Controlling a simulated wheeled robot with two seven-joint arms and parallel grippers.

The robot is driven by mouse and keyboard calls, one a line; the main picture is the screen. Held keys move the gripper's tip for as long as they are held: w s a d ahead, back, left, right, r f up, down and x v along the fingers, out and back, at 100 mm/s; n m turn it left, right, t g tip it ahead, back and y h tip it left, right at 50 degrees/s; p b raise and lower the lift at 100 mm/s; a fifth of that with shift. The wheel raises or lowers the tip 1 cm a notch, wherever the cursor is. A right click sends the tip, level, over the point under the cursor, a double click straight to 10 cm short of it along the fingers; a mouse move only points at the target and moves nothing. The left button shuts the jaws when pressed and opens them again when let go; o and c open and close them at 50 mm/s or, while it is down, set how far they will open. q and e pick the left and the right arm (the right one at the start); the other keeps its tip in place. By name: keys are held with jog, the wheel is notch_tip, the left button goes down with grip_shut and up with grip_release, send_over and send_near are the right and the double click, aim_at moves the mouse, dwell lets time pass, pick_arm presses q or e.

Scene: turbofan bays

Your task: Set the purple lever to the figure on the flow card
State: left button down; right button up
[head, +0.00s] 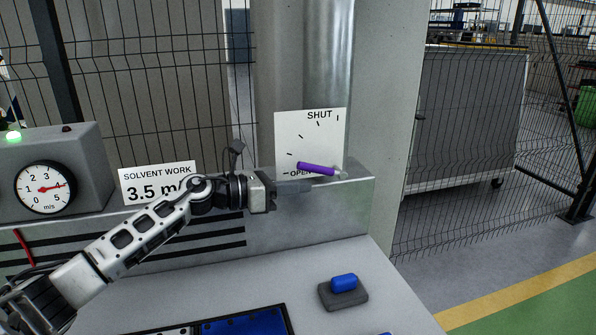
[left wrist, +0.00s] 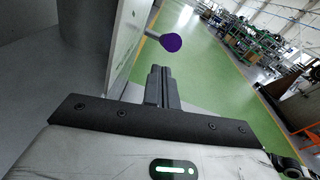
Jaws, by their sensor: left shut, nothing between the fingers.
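The purple lever (head: 318,169) is in front of a white dial plate (head: 310,133) marked SHUT at the top and OPEN at the lower left. It lies nearly level, its purple end pointing left, a little above the OPEN mark. The flow card (head: 158,182) reads SOLVENT WORK and 3.5 m; my arm hides the rest. My left gripper (head: 296,187) is shut and empty just below the lever. In the left wrist view the lever's purple end (left wrist: 170,42) shows beyond the closed fingers (left wrist: 161,86), apart from them in the picture. My right gripper is not in view.
Wire fencing stands behind.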

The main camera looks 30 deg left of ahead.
pick_arm(q)
jog(key=shift+w+r, duration=0.25)
jog(key=shift+r, duration=0.35)
jog(key=shift+w+d+r, duration=0.1)
jog(key=shift+w+r, duration=0.1)
jog(key=shift+r, duration=0.6)
